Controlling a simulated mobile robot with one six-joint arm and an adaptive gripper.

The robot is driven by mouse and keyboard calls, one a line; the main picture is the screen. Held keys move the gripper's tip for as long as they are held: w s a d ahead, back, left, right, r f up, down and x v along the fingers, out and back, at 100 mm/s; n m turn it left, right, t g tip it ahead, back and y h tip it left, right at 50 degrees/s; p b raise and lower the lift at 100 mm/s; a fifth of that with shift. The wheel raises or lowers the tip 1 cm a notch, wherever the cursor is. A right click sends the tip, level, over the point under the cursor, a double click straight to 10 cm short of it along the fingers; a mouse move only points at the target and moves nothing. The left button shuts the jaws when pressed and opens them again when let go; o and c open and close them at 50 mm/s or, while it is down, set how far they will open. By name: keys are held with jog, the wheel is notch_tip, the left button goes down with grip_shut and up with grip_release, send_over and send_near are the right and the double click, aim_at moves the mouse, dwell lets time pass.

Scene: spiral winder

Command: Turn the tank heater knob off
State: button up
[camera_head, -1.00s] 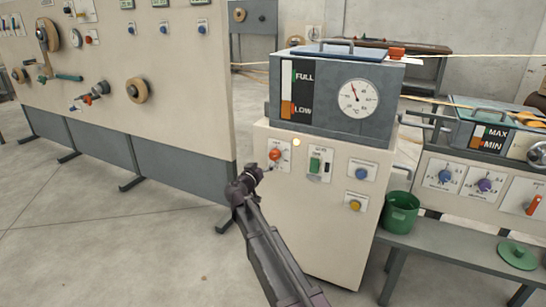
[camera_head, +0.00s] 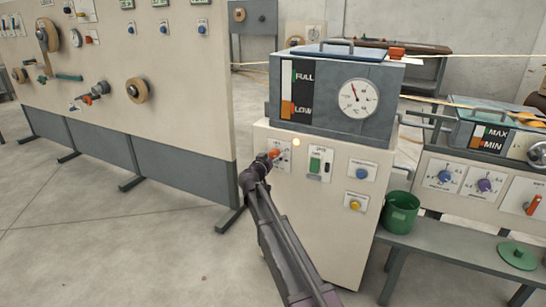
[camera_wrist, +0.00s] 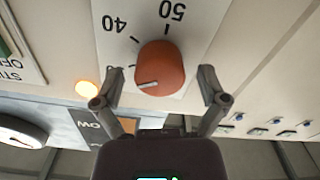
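The orange-red tank heater knob (camera_head: 274,154) is on the upper left of the cabinet front in the head view, partly covered by my gripper (camera_head: 268,159). In the wrist view the scale is upside down, with 40 and 50 readable. There the knob (camera_wrist: 160,66) sits between the fingertips of my gripper (camera_wrist: 160,75). The fingers are open, with a visible gap on each side of the knob. The knob's white pointer line points to the lower left in that view, toward a mark partly hidden by the finger. A small lamp (camera_wrist: 86,89) beside it glows orange.
The cabinet (camera_head: 315,235) carries a green switch (camera_head: 315,163), a blue knob (camera_head: 361,173) and a yellow button (camera_head: 354,205). The tank with a dial gauge (camera_head: 357,98) stands on top. A green bucket (camera_head: 400,212) is at right. Floor at left is clear.

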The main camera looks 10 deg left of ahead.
jog(key=c, duration=1.1)
jog(key=shift+n, duration=0.4)
jog(key=n, duration=0.5)
jog(key=shift+a, duration=0.1)
jog(key=n, duration=0.6)
jog(key=shift+w+f, duration=0.1)
jog(key=o, duration=1.1)
jog(key=shift+o, duration=0.2)
